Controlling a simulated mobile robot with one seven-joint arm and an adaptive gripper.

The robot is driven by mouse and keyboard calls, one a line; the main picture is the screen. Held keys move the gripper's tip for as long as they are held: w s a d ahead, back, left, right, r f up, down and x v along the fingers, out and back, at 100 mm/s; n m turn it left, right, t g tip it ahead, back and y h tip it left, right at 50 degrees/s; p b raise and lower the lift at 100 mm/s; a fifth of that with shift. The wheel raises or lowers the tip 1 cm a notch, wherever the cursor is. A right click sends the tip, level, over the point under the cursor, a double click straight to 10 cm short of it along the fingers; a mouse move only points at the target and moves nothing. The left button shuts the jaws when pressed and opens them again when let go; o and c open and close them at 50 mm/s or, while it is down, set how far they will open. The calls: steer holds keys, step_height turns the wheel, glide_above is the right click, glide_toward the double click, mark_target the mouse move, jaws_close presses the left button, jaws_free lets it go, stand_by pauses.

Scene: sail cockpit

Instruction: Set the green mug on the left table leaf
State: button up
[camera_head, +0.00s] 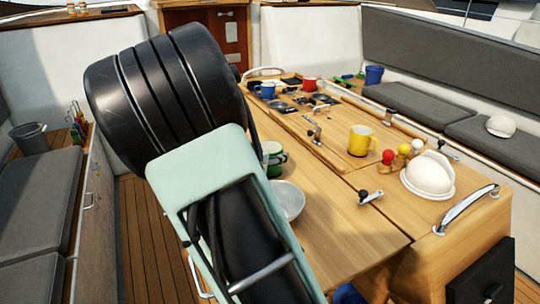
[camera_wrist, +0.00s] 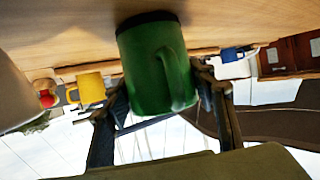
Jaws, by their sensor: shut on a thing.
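The green mug (camera_wrist: 150,70) fills the middle of the wrist view, which shows the scene upside down. My gripper (camera_wrist: 161,84) is shut on it, one finger on each side, with the handle facing the camera. In the head view the green mug (camera_head: 275,160) shows just right of my arm, partly hidden by it, over the left table leaf (camera_head: 335,225). The mug's base is close to the wood; I cannot tell whether it touches. My fingers are hidden in the head view.
A yellow mug (camera_head: 361,140), white helmet-like dome (camera_head: 429,175), blue mug (camera_head: 267,90) and red mug (camera_head: 309,84) stand on the table. The leaf's near part is clear.

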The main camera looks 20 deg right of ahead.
steer(key=shift+f, duration=0.15)
steer(key=o, duration=1.2)
steer(key=shift+r, duration=0.2)
steer(key=shift+s+a+r, duration=0.15)
steer(key=shift+a, duration=0.1)
steer(key=p+v, duration=0.2)
steer(key=v, duration=0.9)
steer(key=shift+s+a, duration=0.1)
steer(key=shift+s, duration=0.05)
